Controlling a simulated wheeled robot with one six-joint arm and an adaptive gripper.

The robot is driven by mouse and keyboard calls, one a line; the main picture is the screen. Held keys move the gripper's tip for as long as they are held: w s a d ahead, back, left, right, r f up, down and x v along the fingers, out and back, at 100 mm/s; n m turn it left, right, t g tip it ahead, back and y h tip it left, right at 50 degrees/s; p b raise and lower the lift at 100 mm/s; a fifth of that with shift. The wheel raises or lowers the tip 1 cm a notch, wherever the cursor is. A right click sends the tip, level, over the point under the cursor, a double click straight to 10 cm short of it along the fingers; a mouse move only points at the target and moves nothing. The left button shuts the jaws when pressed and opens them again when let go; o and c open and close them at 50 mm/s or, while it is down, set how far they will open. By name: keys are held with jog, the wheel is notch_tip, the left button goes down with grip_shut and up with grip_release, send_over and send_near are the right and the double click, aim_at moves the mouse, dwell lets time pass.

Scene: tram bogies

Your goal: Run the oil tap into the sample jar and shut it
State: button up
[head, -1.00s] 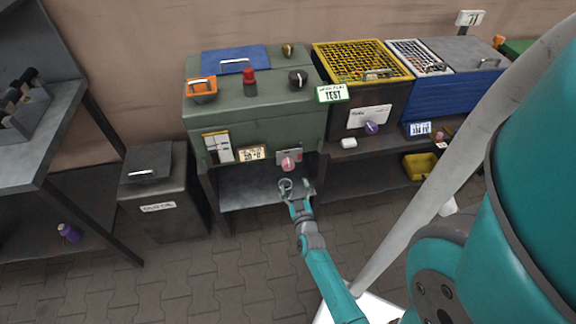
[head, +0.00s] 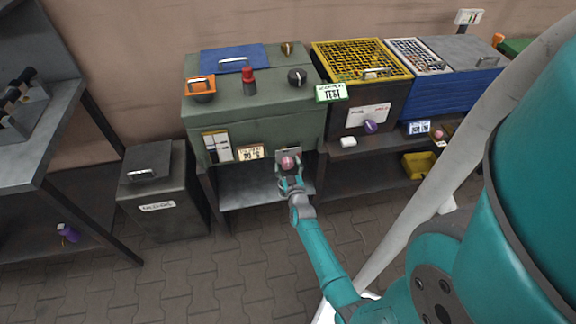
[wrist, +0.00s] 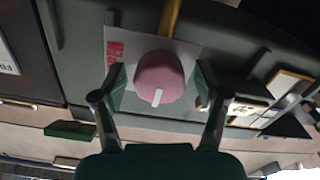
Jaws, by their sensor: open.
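A pink round knob (head: 287,162) with a white mark sits on a pale plate on the front of the green cabinet (head: 240,118). In the wrist view the knob (wrist: 160,77) shows between my two open fingers. My gripper (head: 289,183) is open at the knob; its fingertips (wrist: 162,88) stand on either side of it. I cannot tell whether they touch it. A yellow bar (wrist: 170,17) shows beside the knob in the wrist view. I cannot make out a sample jar for certain in any view.
A dark bin (head: 160,190) stands left of the cabinet. A purple knob (head: 370,126) and a white block (head: 348,141) are at the right. A yellow tray (head: 418,165) is on the lower right shelf. The paved floor in front is clear.

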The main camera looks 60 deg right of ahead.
jog(key=c, duration=1.2)
jog(key=shift+o, duration=0.2)
jog(key=shift+m, duration=2.2)
jog(key=o, duration=1.2)
jog(key=shift+c, duration=0.2)
jog(key=v, duration=1.2)
